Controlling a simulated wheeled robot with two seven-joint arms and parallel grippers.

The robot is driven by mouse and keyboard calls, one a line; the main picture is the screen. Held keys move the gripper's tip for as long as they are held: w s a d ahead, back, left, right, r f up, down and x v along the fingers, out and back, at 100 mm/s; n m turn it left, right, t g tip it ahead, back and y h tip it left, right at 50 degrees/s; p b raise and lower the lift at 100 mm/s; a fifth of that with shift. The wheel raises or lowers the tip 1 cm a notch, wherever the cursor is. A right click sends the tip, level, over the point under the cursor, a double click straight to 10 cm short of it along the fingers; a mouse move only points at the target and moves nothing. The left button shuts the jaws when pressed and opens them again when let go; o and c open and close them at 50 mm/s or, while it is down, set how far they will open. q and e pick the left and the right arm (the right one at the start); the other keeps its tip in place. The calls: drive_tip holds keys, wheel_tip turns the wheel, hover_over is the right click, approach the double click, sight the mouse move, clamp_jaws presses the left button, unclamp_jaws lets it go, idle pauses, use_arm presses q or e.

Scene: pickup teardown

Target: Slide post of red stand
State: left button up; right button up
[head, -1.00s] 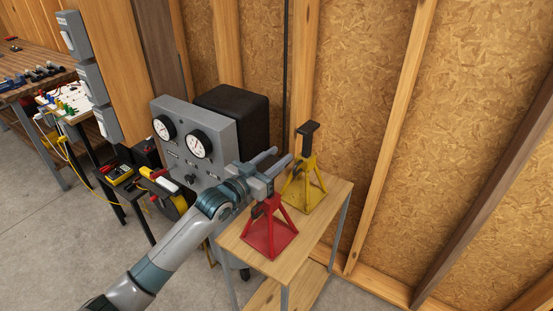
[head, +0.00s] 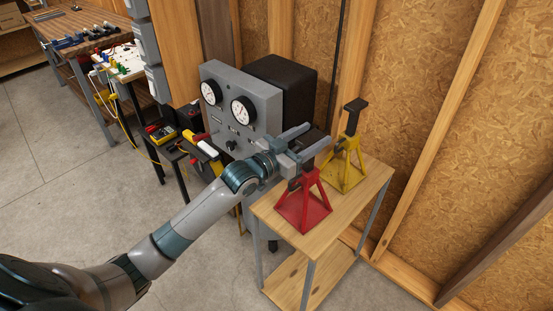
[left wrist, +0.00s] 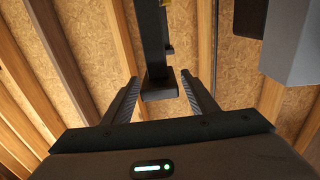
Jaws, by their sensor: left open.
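The red stand (head: 303,207) stands upright on the small wooden table in the head view. Its upper end is partly hidden by my left gripper (head: 317,138), which comes in from the left at the height of the stand's top. The left gripper is open. In the left wrist view a dark post (left wrist: 154,45) with a block-like end lies between the two spread fingers (left wrist: 158,92). I cannot tell whether either finger touches it. My right gripper does not show.
A yellow stand (head: 344,165) with a dark post stands behind the red one on the wooden table (head: 277,219). A grey gauge panel (head: 226,100) is close to the left of the gripper. The stud wall (head: 430,110) bounds the table behind. Open floor lies in front.

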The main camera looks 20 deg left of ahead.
use_arm(q)
drive_tip(key=b+v, duration=0.4)
drive_tip(key=v, duration=0.9)
drive_tip(key=shift+s, duration=0.2)
